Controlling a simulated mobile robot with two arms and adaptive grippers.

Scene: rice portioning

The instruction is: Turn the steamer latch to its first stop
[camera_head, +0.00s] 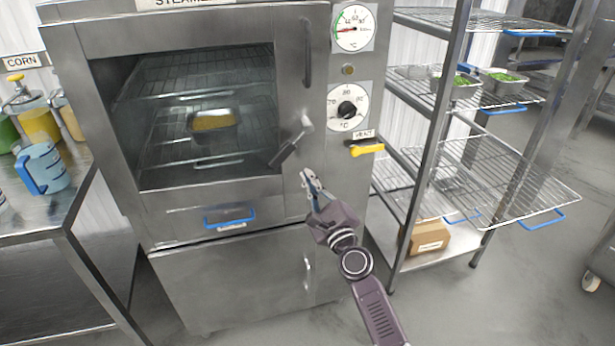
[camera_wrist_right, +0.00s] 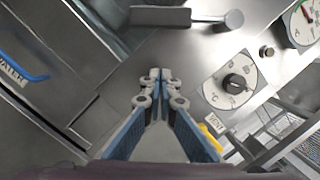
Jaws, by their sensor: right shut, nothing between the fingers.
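The steel steamer (camera_head: 250,210) stands in the middle of the head view with its glass door closed. Its latch (camera_head: 292,143) is a metal lever on the door's right side, slanting down and left from its round pivot. In the right wrist view the latch (camera_wrist_right: 165,16) crosses the top, with its pivot to the right. My right gripper (camera_head: 308,178) is shut and empty, just below and right of the latch and apart from it. The right wrist view shows its fingertips (camera_wrist_right: 156,80) together. My left gripper is not in view.
A wire rack (camera_head: 455,100) with pulled-out shelves stands at the right. A pan (camera_head: 200,124) sits inside the steamer. A counter with a blue jug (camera_head: 45,168) is left.

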